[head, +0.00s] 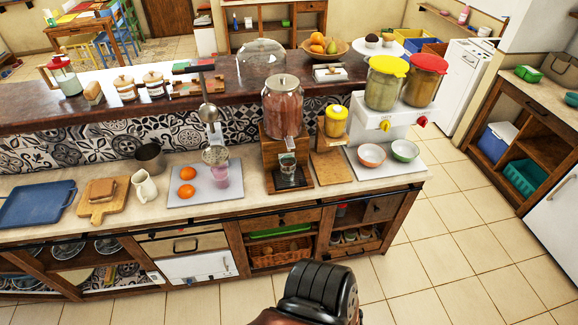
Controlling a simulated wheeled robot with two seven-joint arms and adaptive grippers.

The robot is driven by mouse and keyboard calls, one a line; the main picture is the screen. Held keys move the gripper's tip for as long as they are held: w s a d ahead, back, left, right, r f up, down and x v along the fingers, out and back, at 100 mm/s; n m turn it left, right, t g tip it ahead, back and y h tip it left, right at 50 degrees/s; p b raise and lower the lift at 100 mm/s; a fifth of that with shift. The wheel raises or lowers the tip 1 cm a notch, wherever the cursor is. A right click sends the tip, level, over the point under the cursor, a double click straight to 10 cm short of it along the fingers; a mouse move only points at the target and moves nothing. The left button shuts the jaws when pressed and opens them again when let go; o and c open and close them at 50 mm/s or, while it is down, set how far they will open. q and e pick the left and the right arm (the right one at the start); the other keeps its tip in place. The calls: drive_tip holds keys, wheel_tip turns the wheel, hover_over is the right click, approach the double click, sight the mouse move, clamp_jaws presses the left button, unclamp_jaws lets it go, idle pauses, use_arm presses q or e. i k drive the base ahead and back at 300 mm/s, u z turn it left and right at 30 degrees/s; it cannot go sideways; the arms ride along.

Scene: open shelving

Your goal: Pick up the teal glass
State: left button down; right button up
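No glass stands out clearly as teal. A small clear glass (288,166), perhaps faintly greenish, stands upright under the spout of the large brown-red drink dispenser (283,108) on its wooden stand. A pinkish-purple glass (221,176) stands on a pale board beside two oranges (187,182). Neither of my grippers shows its fingers. A black ribbed part of my own body fills the bottom middle, in front of the counter and well apart from both glasses.
Two jars with yellow and red lids stand on a white stand (378,113). Tiled floor (440,250) is clear at right.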

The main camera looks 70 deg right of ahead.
sight(288, 164)
drive_tip(key=z, duration=0.7)
drive_tip(key=i, duration=0.8)
drive_tip(key=z, duration=0.95)
